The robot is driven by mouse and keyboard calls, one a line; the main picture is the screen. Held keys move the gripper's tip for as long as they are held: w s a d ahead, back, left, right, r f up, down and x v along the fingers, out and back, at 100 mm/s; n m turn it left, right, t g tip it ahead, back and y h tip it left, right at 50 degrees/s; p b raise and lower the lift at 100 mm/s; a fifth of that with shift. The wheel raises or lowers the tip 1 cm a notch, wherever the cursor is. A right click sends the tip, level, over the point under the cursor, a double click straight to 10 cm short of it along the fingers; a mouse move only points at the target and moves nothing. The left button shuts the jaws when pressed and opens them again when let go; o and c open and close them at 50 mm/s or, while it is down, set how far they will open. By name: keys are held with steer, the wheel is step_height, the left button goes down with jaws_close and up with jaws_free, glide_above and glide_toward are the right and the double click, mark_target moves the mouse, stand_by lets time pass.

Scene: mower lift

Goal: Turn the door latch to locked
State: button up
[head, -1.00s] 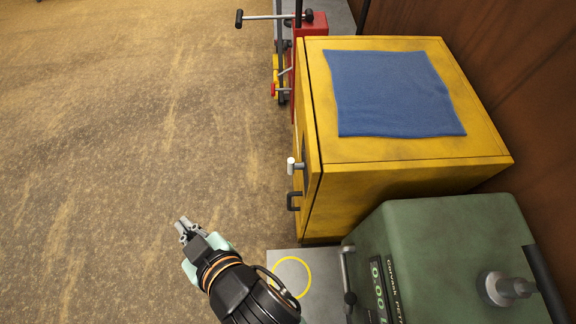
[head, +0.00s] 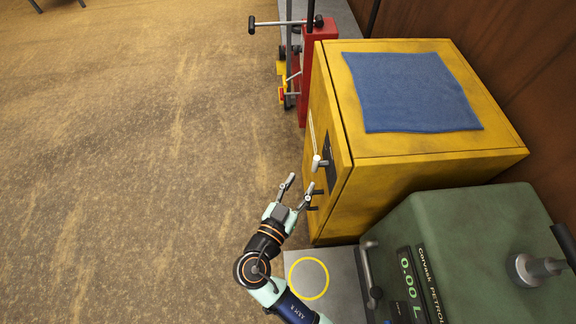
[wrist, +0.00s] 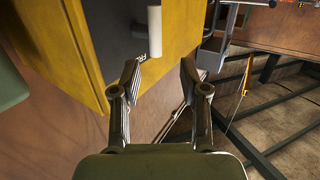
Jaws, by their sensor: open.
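The yellow cabinet (head: 420,190) stands at the right with its door facing left. The door latch has a pale cylindrical handle (head: 318,163) that sticks out from a dark plate (head: 331,165) on the door. In the wrist view the pale handle (wrist: 154,30) is at the top, ahead of the fingertips. A dark door pull sits below the latch, partly hidden by my gripper in the head view. My gripper (head: 300,188) is open and empty, just below and left of the latch handle, with its fingers pointing toward it. The wrist view shows the open fingers (wrist: 160,72) apart from the handle.
A blue cloth (head: 412,90) lies on the cabinet top. The green petrol pump (head: 480,245) stands close in front, beside a yellow ring (head: 309,278) on a grey slab. A red machine (head: 318,70) stands behind.

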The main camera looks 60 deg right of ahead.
mark_target(315, 162)
steer(key=shift+h, duration=0.5)
steer(key=d, duration=0.2)
steer(key=d+b, duration=0.1)
steer(key=d, duration=0.5)
steer(key=shift+s+r, duration=0.2)
steer(key=shift+r, duration=0.05)
jaws_close()
